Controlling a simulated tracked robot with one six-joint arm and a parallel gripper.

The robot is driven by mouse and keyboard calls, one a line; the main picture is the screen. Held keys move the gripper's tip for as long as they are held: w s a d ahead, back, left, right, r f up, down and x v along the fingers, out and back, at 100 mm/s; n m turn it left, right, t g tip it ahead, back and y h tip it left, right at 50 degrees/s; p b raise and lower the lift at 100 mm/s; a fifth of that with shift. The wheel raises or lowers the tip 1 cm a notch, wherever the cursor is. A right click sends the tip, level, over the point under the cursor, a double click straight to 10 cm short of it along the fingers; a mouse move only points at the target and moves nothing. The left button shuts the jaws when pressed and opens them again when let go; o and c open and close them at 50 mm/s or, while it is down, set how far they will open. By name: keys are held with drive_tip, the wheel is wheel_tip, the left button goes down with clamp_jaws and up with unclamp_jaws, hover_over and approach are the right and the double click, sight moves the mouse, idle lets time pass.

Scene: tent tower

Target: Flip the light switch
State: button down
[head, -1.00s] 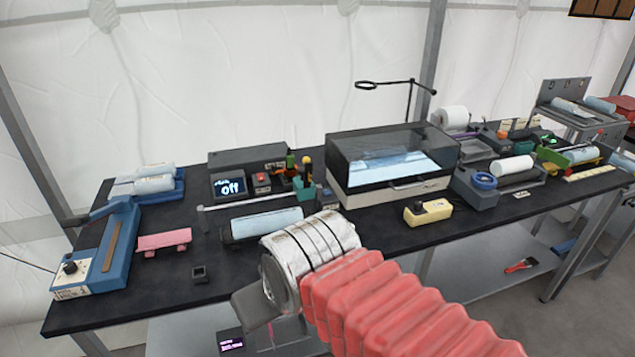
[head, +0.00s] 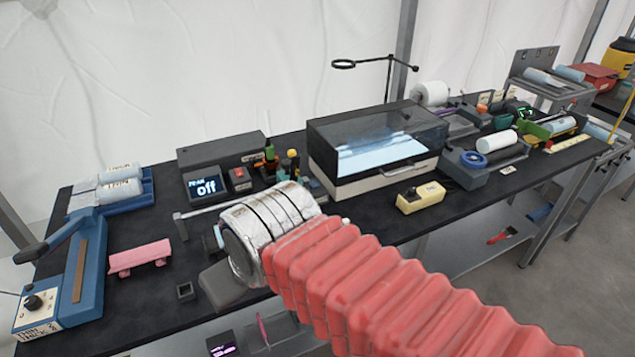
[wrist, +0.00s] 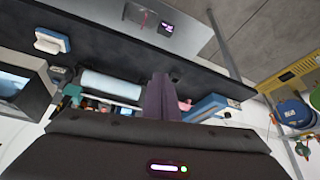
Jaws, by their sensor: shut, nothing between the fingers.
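No part is clearly marked as the light switch. A small dark box with a red button or rocker (head: 238,176) stands at the back of the table, right of a small display reading "off" (head: 205,186). A yellow box with a dark part on top (head: 421,197) stands in front of the lit clear-lidded box (head: 378,150). My gripper shows in the wrist view (wrist: 160,82), its dark fingers shut and empty over the table.
A blue device with a knob (head: 65,275) stands at the left end. A ring lamp (head: 343,64) rises at the back. A pale blue roll (wrist: 110,84) lies beside my fingers.

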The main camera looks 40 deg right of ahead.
drive_tip(key=w+d+r+m+t+h, duration=0.1)
drive_tip(key=w+d+h, duration=0.1)
drive_tip(key=w+d, duration=0.45)
drive_tip(key=w+d+m+t+h, duration=0.1)
drive_tip(key=w+d+t+h, duration=0.15)
drive_tip(key=d, duration=0.75)
drive_tip(key=w+d+r+m+h, duration=0.1)
drive_tip(key=w+d+m+h, duration=0.1)
drive_tip(key=w+d, duration=0.45)
drive_tip(key=d+f+t+y, duration=0.3)
drive_tip(key=d+f, duration=0.3)
drive_tip(key=d, duration=0.5)
drive_tip(key=shift+s+d+n, duration=0.15)
drive_tip(key=shift+d+n, duration=0.1)
drive_tip(key=shift+n, duration=0.15)
hover_over(319, 193)
drive_tip(key=f, duration=0.4)
drive_tip(key=shift+w+f, duration=0.1)
drive_tip(key=shift+w, duration=0.3)
drive_tip(key=shift+s+f, duration=0.2)
drive_tip(key=shift+f, duration=0.75)
drive_tip(key=shift+s+f, duration=0.2)
drive_tip(key=shift+f, duration=0.75)
